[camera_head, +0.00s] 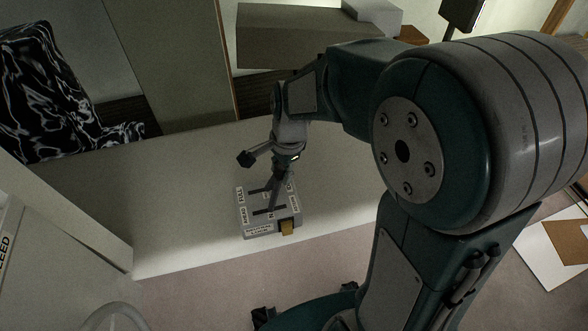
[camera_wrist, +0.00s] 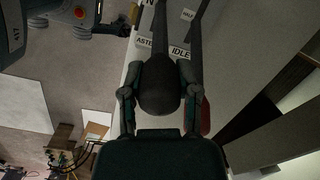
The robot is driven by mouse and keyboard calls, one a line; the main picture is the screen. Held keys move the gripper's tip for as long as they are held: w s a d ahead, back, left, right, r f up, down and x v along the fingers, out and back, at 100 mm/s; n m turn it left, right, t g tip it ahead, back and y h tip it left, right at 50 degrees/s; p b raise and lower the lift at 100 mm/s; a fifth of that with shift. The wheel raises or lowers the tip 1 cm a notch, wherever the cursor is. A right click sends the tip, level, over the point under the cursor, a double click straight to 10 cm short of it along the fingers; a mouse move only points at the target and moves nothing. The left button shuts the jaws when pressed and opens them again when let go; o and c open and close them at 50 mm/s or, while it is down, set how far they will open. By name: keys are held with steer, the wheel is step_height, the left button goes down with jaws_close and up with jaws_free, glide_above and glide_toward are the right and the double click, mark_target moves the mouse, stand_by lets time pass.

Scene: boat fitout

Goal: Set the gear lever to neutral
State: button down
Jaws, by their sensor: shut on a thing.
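The gear lever unit is a grey box (camera_head: 262,229) with slots and white labels on top, standing on the pale counter. A dark lever (camera_head: 273,197) rises from it up to my gripper (camera_head: 284,168). In the wrist view, the dark rounded knob (camera_wrist: 160,88) sits between the two fingers of my gripper (camera_wrist: 160,98), which are shut on it. Labels reading IDLE (camera_wrist: 180,53) and partly ASTE (camera_wrist: 146,42) show just beyond the knob. An N label is cut by the top edge. The lever's exact slot position is hard to read.
The pale counter (camera_head: 190,225) is clear around the box. A black and white patterned seat (camera_head: 45,95) stands at the left, and a grey box-shaped unit (camera_head: 290,38) at the back. A red thing (camera_wrist: 206,119) lies beside the right finger.

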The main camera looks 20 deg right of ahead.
steer(key=shift+w+a+r, duration=0.1)
steer(key=shift+a+r, duration=0.05)
steer(key=shift+a, duration=0.8)
steer(key=shift+a+r, duration=0.1)
steer(key=shift+a, duration=0.8)
steer(key=shift+c, duration=1.7)
jaws_free()
steer(key=shift+a, duration=0.1)
step_height(320, 180, up, 12)
steer(key=d, duration=0.1)
steer(key=shift+d+f, duration=0.15)
steer(key=shift+d, duration=0.2)
